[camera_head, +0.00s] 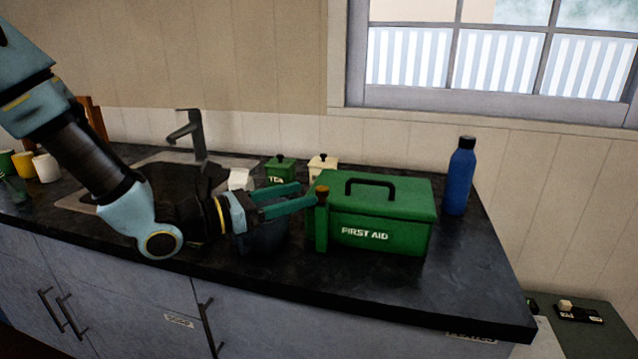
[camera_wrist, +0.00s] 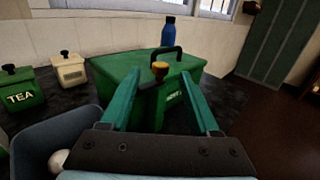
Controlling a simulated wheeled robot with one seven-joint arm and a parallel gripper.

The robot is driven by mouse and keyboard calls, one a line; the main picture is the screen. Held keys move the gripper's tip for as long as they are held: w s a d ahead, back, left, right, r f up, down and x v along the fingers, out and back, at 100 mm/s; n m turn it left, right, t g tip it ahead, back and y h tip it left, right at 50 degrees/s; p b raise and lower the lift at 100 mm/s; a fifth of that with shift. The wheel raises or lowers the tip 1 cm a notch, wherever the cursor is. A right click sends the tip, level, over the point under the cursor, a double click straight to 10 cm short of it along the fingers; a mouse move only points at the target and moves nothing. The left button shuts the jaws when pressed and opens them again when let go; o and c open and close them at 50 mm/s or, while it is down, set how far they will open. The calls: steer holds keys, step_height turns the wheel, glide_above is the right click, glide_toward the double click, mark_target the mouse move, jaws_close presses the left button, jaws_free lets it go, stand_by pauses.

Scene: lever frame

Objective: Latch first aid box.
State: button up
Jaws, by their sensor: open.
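The green first aid box (camera_head: 382,212) stands on the dark counter with its lid down and a black handle on top. A green upright piece with an orange-brown knob (camera_head: 322,190) stands at its left end. In the wrist view the knob (camera_wrist: 160,70) shows ahead, between the fingers in the picture, with the box (camera_wrist: 185,78) behind it. My gripper (camera_head: 308,194) is open, its teal fingers pointing right at the knob from the left. In the wrist view the open fingers (camera_wrist: 158,100) hold nothing. I cannot tell whether they touch the knob.
A blue bottle (camera_head: 460,178) stands behind the box at the right. A dark bin (camera_head: 262,240) is below my gripper. A green tea canister (camera_head: 280,168) and a cream canister (camera_head: 322,166) stand behind. The counter in front of the box is clear.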

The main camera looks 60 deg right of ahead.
mark_target(322, 188)
steer(key=p+x, duration=0.1)
steer(key=x, duration=0.5)
jaws_close()
stand_by(0.4)
